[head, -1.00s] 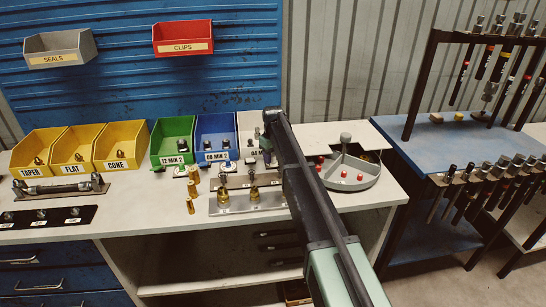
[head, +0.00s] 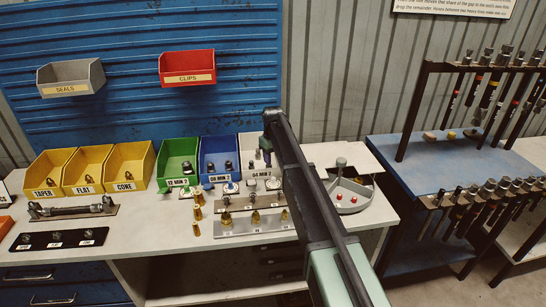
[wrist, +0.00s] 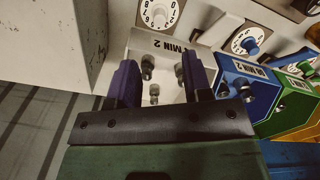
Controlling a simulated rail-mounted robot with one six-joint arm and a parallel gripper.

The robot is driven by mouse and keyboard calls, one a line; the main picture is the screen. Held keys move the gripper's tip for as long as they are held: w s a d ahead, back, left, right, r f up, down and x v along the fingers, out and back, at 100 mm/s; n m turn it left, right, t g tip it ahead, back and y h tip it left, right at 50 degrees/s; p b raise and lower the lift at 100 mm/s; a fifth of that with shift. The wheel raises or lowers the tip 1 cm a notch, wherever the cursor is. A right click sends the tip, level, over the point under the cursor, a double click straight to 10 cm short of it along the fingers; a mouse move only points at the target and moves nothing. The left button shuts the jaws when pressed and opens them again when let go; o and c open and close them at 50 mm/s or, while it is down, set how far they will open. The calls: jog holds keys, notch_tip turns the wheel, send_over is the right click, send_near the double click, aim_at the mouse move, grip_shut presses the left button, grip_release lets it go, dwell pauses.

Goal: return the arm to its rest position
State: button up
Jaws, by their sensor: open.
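My arm (head: 310,205) reaches from the lower right across the bench to the white bin (head: 250,146) labelled 04 MIN 2. My gripper (wrist: 157,62) shows in the wrist view with its two purple fingers spread apart. No object is held between them. Small metal fittings (wrist: 154,91) lie in the white bin beyond and between the fingers. In the head view the fingers are small and partly hidden by the arm, so their exact height over the bin cannot be told.
Green (head: 177,162) and blue (head: 219,158) bins stand left of the white bin, then yellow bins (head: 125,166). A metal plate with brass fittings (head: 255,222) lies in front. A grey round tray (head: 350,199) is right of the arm. A tool rack (head: 430,100) stands farther right.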

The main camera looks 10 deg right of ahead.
jog(key=s+m, duration=0.5)
jog(key=s, duration=3.7)
